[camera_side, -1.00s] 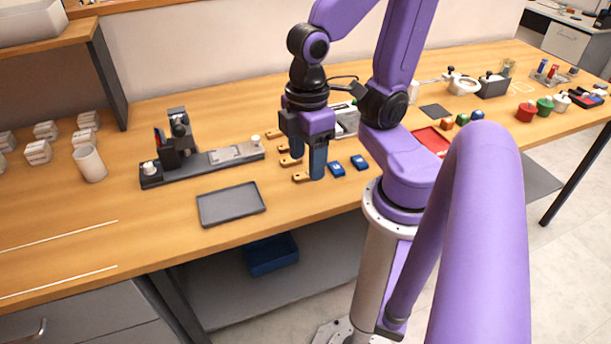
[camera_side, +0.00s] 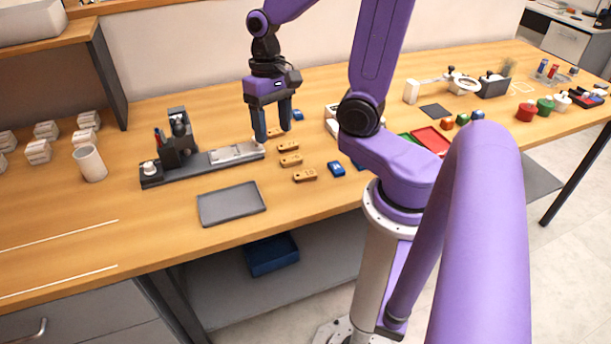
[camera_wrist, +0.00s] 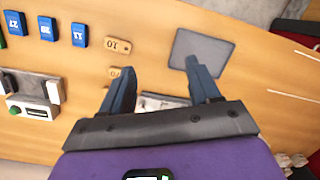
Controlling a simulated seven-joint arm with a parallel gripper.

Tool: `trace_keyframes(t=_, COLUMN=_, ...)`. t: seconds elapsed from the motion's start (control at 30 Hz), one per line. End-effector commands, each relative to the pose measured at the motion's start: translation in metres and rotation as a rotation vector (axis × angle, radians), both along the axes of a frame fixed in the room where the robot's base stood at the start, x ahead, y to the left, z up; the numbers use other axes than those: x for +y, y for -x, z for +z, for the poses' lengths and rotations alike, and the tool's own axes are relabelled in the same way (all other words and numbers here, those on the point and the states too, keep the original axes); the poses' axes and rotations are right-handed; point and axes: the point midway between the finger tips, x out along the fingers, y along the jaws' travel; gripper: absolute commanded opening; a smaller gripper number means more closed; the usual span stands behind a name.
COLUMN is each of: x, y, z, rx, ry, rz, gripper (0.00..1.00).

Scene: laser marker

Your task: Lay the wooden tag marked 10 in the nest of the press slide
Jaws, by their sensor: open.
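Several small wooden tags lie in a row on the bench. The nearest tag (camera_side: 304,175) seems to be the one marked 10, which reads upside down in the wrist view (camera_wrist: 117,45). The press slide (camera_side: 205,163) is a dark bar left of the tags, with a pale nest plate (camera_side: 237,153) toward its right end. My gripper (camera_side: 274,132) is open and empty, above the far end of the tag row and close to the slide's right end. In the wrist view its fingers (camera_wrist: 160,68) are spread, with part of the pale plate behind them.
A grey tray (camera_side: 232,203) lies in front of the slide. A blue tag (camera_side: 336,168) lies right of the wooden tags. The press column (camera_side: 178,140) rises from the slide's left part. A white cup (camera_side: 89,163) stands further left.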

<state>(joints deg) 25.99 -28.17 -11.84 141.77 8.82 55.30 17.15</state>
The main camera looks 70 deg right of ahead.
Motion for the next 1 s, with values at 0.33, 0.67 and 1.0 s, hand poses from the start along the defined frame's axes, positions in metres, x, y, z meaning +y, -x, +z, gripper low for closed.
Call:
trace_keyframes(t=0.33, x=-0.033, y=-0.009, z=-0.002, rx=0.049, ry=-0.035, rz=-0.454, gripper=0.62)
trace_keyframes(t=0.67, x=-0.062, y=-0.003, z=-0.004, rx=0.086, ry=-0.081, rz=-0.877, gripper=0.62)
trace_keyframes(t=1.0, x=-0.087, y=0.017, z=-0.005, rx=0.12, ry=-0.145, rz=-1.309, gripper=0.62)
